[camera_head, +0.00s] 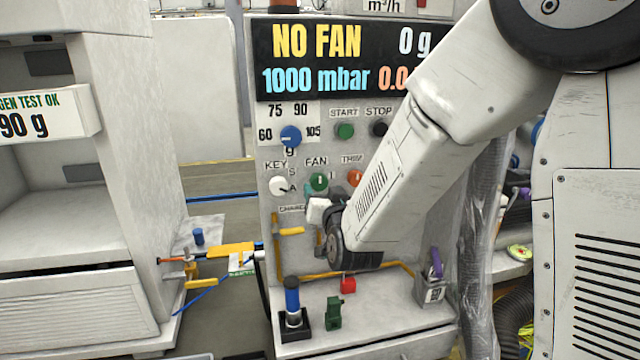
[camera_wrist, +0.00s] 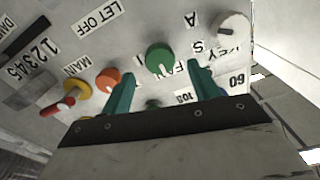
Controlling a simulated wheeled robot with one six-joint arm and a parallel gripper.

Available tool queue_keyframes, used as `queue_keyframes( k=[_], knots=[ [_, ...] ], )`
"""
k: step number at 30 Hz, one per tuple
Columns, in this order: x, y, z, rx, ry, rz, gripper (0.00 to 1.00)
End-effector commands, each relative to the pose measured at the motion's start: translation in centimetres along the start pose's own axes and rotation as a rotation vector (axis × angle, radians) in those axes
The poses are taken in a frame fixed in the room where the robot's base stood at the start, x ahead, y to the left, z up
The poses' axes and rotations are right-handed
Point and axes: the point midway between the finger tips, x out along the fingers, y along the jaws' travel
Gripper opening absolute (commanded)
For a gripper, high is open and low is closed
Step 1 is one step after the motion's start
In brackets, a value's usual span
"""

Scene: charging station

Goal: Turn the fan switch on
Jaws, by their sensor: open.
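The fan switch is a green round knob (camera_head: 319,181) under the FAN label on the upright panel (camera_head: 262,215). In the wrist view the green knob (camera_wrist: 159,58) lies just beyond and between the tips of my gripper's two teal fingers (camera_wrist: 164,72). The fingers are spread with nothing between them, and I cannot tell whether they touch the knob. In the head view my gripper is close to the panel, just below the knob, partly hidden by my wrist. The display (camera_head: 320,55) above reads NO FAN.
A white key knob (camera_head: 279,186) is left of the fan knob and an orange knob (camera_head: 355,177) is right. A blue dial (camera_head: 291,136) and green start button (camera_head: 344,131) sit above.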

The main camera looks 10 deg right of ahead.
Motion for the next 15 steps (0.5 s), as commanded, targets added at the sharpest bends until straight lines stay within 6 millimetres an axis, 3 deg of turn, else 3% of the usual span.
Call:
queue_keyframes(
  k=[7, 15],
  knots=[
    [4.0, 0.0, 0.0, 0.0, -0.001, 0.001, 0.61],
    [5.6, -0.1, 0.0, 0.0, -0.001, -0.001, 0.61]
  ],
)
